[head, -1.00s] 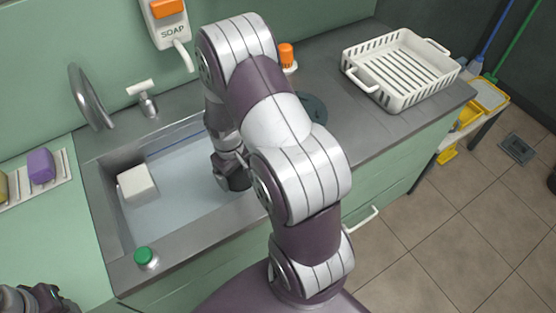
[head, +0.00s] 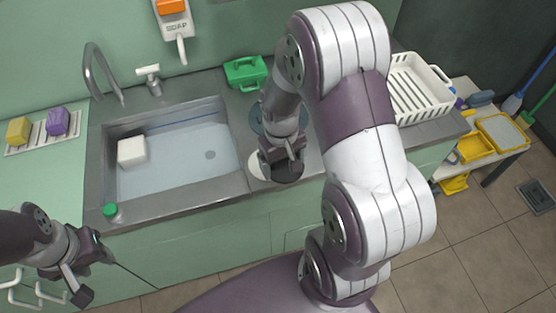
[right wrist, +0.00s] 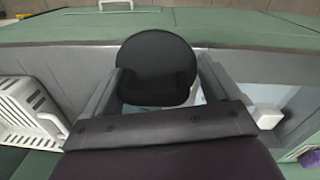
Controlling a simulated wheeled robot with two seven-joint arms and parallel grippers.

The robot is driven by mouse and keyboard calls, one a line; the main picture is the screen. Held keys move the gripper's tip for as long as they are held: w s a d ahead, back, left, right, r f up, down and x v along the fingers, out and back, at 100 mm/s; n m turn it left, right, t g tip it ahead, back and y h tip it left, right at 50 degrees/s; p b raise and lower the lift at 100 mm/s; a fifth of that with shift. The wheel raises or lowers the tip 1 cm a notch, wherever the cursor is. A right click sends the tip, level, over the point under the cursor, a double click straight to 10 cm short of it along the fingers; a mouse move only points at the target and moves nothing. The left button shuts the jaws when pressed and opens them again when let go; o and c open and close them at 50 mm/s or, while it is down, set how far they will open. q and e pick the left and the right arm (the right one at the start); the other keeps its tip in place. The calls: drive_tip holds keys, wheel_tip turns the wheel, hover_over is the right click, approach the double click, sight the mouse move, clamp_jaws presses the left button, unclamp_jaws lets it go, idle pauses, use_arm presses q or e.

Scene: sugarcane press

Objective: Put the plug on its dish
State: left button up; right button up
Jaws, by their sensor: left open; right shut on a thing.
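The plug is a black, rounded piece (head: 287,172) held by my right gripper (head: 284,156). In the right wrist view the black plug (right wrist: 157,68) sits between the two grey fingers. In the head view it is over the counter just right of the sink; its height is unclear. A dark teal round piece (head: 257,119), which looks like the dish, lies behind the gripper, mostly hidden by my right arm. My left gripper (head: 90,271) is open and empty at the lower left, in front of the counter.
The sink (head: 180,190) holds water and a white block (head: 132,151). A green box (head: 246,73) stands behind the dish. A white rack (head: 420,90) is at the right, a soap dispenser (head: 176,22) on the wall. A green knob (head: 110,210) is at the sink's front left corner.

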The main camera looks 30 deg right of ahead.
drive_tip(key=w+f, duration=0.1)
drive_tip(key=w, duration=0.1)
drive_tip(key=w+f, duration=0.2)
drive_tip(key=w, duration=0.1)
drive_tip(key=w+f, duration=0.2)
drive_tip(key=w, duration=0.1)
drive_tip(key=shift+w, duration=0.1)
drive_tip(key=f, duration=0.2)
drive_tip(key=f+p, duration=0.1)
drive_tip(key=f, duration=0.1)
drive_tip(key=shift+w+a+f, duration=0.1)
drive_tip(key=shift+w, duration=0.2)
drive_tip(key=shift+s, duration=0.1)
drive_tip(key=o, duration=0.8)
drive_tip(key=shift+f, duration=0.15)
